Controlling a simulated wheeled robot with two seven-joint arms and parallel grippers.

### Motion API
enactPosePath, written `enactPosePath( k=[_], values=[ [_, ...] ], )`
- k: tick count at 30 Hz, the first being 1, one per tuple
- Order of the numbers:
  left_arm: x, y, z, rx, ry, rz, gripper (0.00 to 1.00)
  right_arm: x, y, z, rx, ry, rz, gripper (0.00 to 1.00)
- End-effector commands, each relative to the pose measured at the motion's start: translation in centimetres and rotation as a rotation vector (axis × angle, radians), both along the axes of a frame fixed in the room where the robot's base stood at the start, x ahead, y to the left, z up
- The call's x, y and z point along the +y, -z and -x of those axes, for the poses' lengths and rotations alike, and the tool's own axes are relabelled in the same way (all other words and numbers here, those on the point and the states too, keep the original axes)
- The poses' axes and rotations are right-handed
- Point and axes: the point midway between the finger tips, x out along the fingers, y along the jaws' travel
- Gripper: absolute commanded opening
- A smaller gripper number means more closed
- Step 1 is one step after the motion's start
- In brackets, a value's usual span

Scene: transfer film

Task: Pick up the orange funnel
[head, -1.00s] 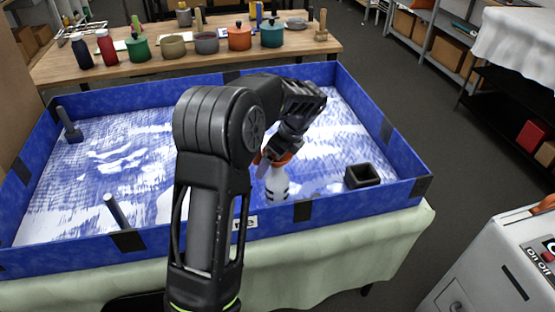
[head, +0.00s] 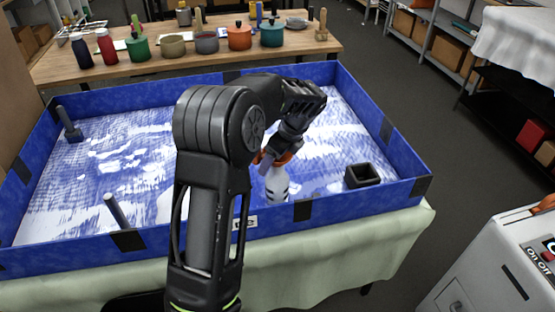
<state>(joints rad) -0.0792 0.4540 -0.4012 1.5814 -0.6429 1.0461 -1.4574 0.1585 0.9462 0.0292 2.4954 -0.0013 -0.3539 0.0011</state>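The orange funnel (head: 283,159) sits at the mouth of a white bottle (head: 277,184) with dark markings. The bottle stands upright inside the blue-walled tray, near its front wall. My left gripper (head: 270,160) reaches down at the funnel from above. One finger overlaps the funnel's front, and the gripper hides much of the funnel. I cannot tell whether the fingers are closed on it. My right gripper is not in view.
The blue tray (head: 70,252) has raised walls all around. A dark square open box (head: 362,176) lies to the right of the bottle. Dark posts stand at the left (head: 68,125) and front left (head: 116,211). A wooden table (head: 140,68) with several pots is behind.

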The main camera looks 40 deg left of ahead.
Motion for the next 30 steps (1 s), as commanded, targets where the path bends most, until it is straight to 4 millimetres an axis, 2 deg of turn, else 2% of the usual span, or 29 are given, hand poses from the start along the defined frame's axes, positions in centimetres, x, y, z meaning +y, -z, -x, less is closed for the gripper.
enactPosePath(
  k=[1,6,13,17,20,30],
  values=[
    [0.0,0.0,0.0,0.0,0.0,0.0,0.44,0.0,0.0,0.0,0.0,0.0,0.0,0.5],
    [0.0,0.0,0.0,0.0,0.0,0.0,0.31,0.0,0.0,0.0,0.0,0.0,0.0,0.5],
    [0.0,-0.1,0.0,-0.001,0.0,0.0,0.31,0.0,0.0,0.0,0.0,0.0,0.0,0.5],
    [0.0,-0.8,-0.1,-0.003,0.0,0.0,0.31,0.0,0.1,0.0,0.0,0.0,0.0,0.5],
    [0.0,-2.1,-0.1,-0.004,0.0,0.0,0.31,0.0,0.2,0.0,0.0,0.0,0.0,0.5],
    [0.0,-8.5,-0.1,-0.004,0.001,-0.001,0.31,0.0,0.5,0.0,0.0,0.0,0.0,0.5]
  ],
)
